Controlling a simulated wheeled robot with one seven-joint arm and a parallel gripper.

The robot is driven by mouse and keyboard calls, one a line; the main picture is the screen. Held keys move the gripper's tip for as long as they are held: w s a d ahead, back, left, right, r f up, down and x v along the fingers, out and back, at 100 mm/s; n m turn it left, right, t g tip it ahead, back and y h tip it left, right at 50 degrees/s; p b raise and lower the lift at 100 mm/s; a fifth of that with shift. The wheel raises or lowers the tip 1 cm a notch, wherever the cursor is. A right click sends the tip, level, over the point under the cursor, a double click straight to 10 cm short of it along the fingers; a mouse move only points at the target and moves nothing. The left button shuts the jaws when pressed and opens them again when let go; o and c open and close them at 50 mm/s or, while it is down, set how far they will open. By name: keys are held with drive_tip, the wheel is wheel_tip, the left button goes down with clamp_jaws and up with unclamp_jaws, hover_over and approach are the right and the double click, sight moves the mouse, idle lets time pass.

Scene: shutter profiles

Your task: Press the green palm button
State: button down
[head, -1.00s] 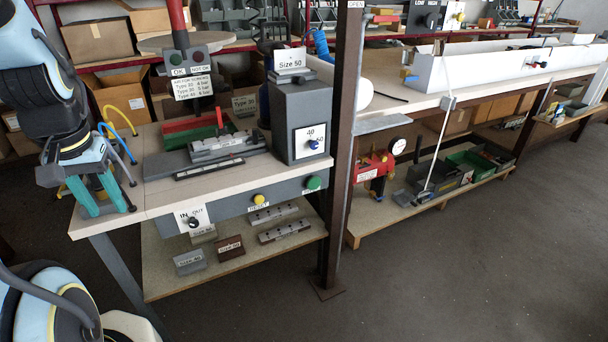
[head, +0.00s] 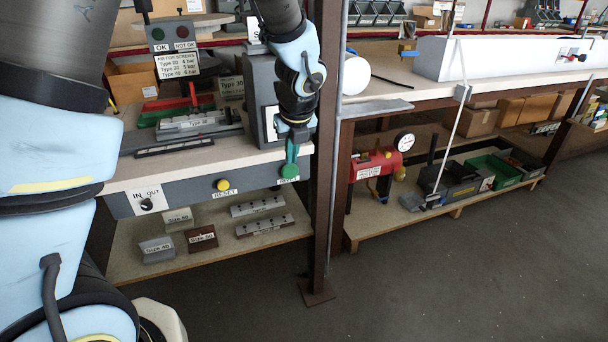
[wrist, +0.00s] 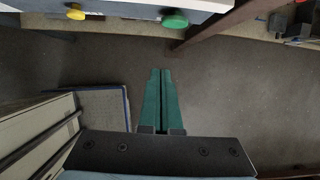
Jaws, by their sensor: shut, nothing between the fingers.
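The green palm button (head: 289,171) is on the grey front panel of the bench, at its right end near the brown post. In the wrist view, the green button (wrist: 175,20) shows at the top, just right of the middle. My gripper (head: 290,162) has its green fingers together and empty; in the head view their tips overlap the button's upper edge. In the wrist view, my gripper (wrist: 160,71) points up the picture towards the panel, and floor shows between its tips and the button. Contact with the button is not visible.
A yellow button (head: 222,185) marked RESET and a black IN/OUT knob (head: 147,204) share the panel. The brown post (head: 325,180) stands close to the right of my gripper. Labelled blocks (head: 201,238) lie on the shelf below. The floor in front is clear.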

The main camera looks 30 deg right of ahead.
sight(291, 170)
drive_tip(key=shift+s+d+f+m, duration=0.1)
drive_tip(key=shift+d+m, duration=0.15)
drive_tip(key=shift+d, duration=0.15)
drive_tip(key=shift+s+d+f+m, duration=0.1)
drive_tip(key=shift+d+m, duration=0.15)
drive_tip(key=shift+d, duration=0.1)
drive_tip(key=x, duration=0.3)
drive_tip(key=w+x, duration=0.1)
drive_tip(key=x, duration=0.3)
drive_tip(key=w+r+p+x, duration=0.1)
drive_tip(key=x, duration=0.2)
drive_tip(key=shift+w+d+f, duration=0.2)
drive_tip(key=shift+w+f, duration=0.1)
drive_tip(key=shift+f, duration=0.1)
drive_tip(key=shift+w+d+f, duration=0.1)
drive_tip(key=shift+w+d, duration=0.1)
drive_tip(key=shift+w, duration=0.45)
